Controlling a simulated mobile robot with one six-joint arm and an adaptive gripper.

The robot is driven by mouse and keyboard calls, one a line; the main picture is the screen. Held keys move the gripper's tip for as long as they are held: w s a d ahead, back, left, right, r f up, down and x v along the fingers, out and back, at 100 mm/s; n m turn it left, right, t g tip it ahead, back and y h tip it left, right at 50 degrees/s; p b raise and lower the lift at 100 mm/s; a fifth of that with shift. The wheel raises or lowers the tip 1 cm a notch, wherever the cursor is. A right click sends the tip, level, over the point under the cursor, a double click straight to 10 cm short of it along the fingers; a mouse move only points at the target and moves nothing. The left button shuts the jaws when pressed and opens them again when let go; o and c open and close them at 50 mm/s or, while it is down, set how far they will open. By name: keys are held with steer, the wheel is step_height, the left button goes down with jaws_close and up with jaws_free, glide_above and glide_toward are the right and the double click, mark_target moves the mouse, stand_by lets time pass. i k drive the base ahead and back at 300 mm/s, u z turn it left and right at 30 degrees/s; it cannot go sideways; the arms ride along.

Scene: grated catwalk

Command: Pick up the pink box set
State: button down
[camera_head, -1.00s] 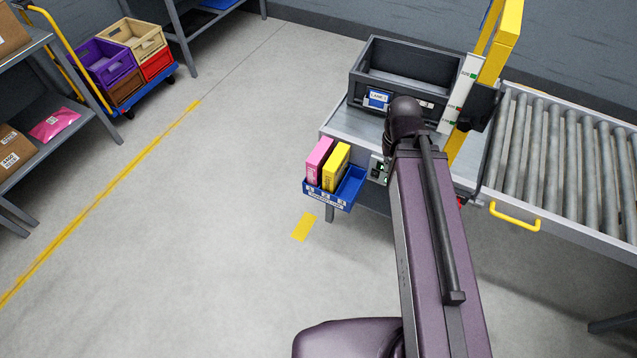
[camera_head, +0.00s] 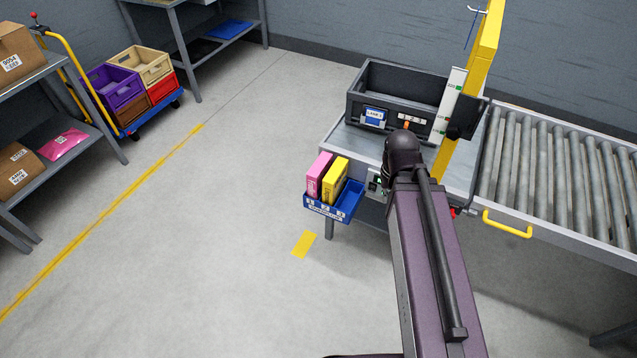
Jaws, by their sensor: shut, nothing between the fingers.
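The pink box set (camera_head: 318,174) stands upright in the left slot of a small blue bin (camera_head: 324,209) on the near left side of the grey table. A yellow box (camera_head: 335,181) stands close beside it on the right. The right slot of the bin is empty. My purple arm reaches up from the bottom to a dark joint to the right of the bin. My gripper does not show in this view. Nothing covers the upper part of the pink box set, but its lower part is hidden behind the bin's front wall.
A dark grey tote (camera_head: 405,95) sits on the table (camera_head: 342,146) behind the bin. A yellow post (camera_head: 487,45) and a roller conveyor (camera_head: 560,170) are to the right. Shelves with parcels and a cart with crates (camera_head: 117,88) stand left. The floor (camera_head: 190,230) between is clear.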

mark_target(315, 177)
steer(key=u, duration=1.35)
steer(key=i, duration=0.65)
steer(key=z, duration=1.2)
